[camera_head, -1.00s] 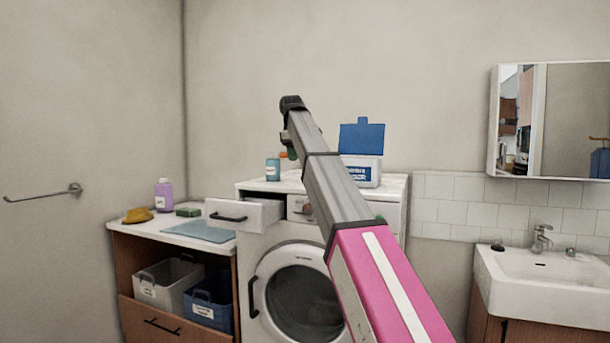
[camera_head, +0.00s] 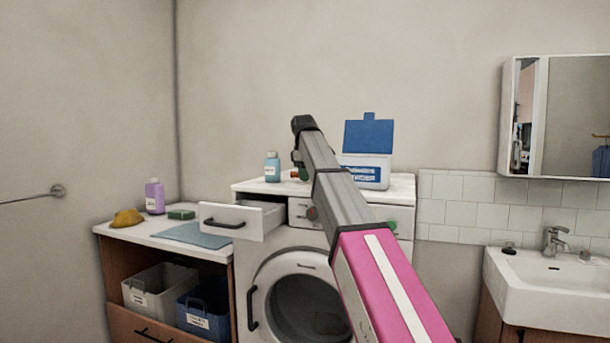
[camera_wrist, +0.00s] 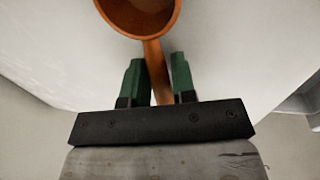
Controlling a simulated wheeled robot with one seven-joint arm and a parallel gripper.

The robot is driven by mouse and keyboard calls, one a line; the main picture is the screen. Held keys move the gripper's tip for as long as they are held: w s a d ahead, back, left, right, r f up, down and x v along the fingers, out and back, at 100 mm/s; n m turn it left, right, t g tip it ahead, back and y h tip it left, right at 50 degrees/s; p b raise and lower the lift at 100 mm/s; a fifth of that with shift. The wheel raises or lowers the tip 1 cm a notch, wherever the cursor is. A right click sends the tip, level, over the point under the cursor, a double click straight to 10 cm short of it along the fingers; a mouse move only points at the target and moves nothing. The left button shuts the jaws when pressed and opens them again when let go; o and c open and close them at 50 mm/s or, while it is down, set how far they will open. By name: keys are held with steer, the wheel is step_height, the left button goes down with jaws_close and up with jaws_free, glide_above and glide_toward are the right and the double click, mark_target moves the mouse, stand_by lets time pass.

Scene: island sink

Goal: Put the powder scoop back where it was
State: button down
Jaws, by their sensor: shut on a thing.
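The powder scoop (camera_wrist: 140,12) is orange-brown with a round bowl. My gripper (camera_wrist: 157,65) is shut on its handle, with a green finger on either side, and the bowl points away beyond the fingertips over a pale surface. In the head view my arm hides most of the gripper; a small orange bit of the scoop (camera_head: 294,173) shows at its left side, near the washer top. The white powder box (camera_head: 352,161) with its blue lid (camera_head: 369,137) raised stands on the washer top, just right of my arm.
A blue bottle (camera_head: 272,168) stands left of my gripper on the washer top (camera_head: 255,187). The washer's left drawer (camera_head: 229,221) is pulled open. The lower counter at left holds a purple bottle (camera_head: 154,198), sponge (camera_head: 181,214) and yellow cloth (camera_head: 127,218). A sink (camera_head: 555,285) is at right.

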steer(key=shift+f, duration=0.1)
steer(key=c, duration=0.9)
jaws_free()
steer(key=shift+c, duration=0.2)
steer(key=v, duration=1.2)
